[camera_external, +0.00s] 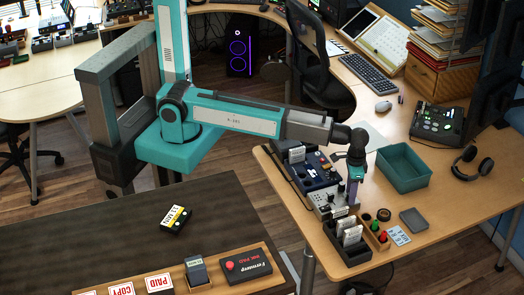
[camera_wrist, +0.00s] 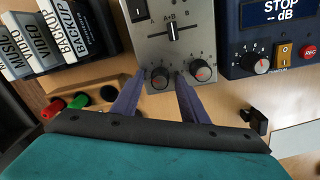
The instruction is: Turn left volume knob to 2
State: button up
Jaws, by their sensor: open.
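The silver mixer panel (camera_wrist: 172,45) has two dark round knobs near its lower edge in the wrist view. The left volume knob (camera_wrist: 159,77) has a reddish mark on its cap and small numbers around it. The right knob (camera_wrist: 201,71) is similar. My gripper (camera_wrist: 161,75) is open, its two purple fingertips on either side of the left knob. The right finger lies between the two knobs. I cannot tell whether either finger touches the knob. In the external view, my gripper (camera_external: 355,178) points down over the mixer (camera_external: 323,198), whose knobs are too small to read.
A blue device (camera_wrist: 262,40) with a display and its own knob stands right of the mixer. A rack of labelled cartridges (camera_wrist: 62,40) stands left. Red and green pieces (camera_wrist: 67,103) lie below it. A teal tray (camera_external: 404,168) sits to the right on the wooden desk.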

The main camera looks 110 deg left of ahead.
jog(key=shift+r, duration=0.15)
notch_tip(320, 180, up, 14)
jog(key=b, duration=0.2)
jog(key=shift+a+f+b, duration=0.15)
jog(key=shift+f+b, duration=0.1)
jog(key=shift+b, duration=0.15)
dwell(0.4)
dwell(0.4)
